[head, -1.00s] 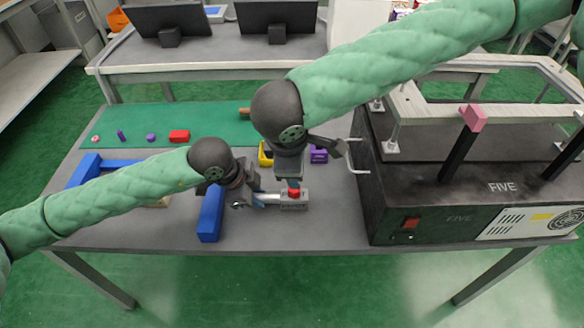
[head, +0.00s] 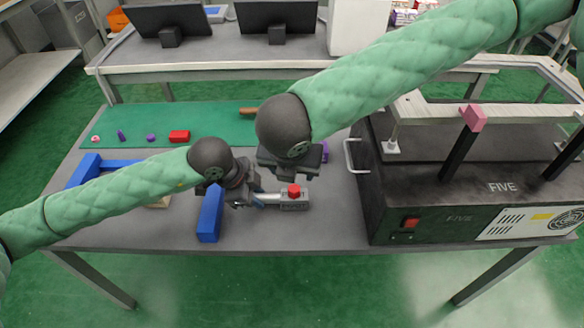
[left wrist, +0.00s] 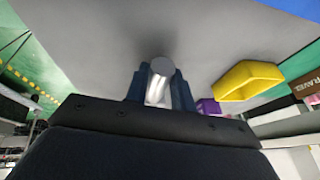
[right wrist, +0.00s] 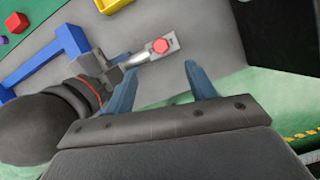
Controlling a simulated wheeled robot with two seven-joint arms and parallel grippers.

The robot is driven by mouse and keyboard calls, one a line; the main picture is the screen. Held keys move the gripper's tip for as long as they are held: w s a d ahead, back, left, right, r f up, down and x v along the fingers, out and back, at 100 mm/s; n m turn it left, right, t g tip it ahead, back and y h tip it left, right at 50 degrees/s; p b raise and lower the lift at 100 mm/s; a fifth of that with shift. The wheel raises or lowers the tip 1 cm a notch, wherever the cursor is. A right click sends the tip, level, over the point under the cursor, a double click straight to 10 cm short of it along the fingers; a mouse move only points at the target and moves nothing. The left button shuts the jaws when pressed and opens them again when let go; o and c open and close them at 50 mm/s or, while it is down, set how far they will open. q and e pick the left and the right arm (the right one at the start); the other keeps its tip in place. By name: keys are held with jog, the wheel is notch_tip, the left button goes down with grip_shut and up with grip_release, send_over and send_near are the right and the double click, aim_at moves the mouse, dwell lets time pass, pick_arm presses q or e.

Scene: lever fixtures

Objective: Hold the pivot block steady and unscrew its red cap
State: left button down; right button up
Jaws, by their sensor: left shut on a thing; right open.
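The pivot block (head: 294,204) is a small grey block near the front middle of the table. Its red cap (head: 294,190) sits on top. Both show in the right wrist view, with the cap (right wrist: 160,46) on the block (right wrist: 174,42). A silver bar (head: 270,198) runs left from the block. My left gripper (head: 256,198) is shut on this bar, whose round end (left wrist: 160,68) shows between its fingers in the left wrist view. My right gripper (right wrist: 160,88) is open and empty. In the head view its hand is above and behind the cap, apart from it.
A blue bar (head: 210,213) lies just left of my left gripper. A black machine (head: 440,205) with a light handle (head: 349,157) stands at the right. A yellow piece (left wrist: 248,80) and a purple piece (left wrist: 208,106) lie behind the block. The table in front is clear.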

aim_at(294, 187)
jog(key=shift+n, duration=0.7)
jog(key=x, duration=1.2)
jog(key=shift+c, duration=0.3)
jog(key=c, duration=1)
jog(key=o, duration=1.1)
jog(key=shift+r, duration=0.15)
jog(key=shift+r, duration=1.4)
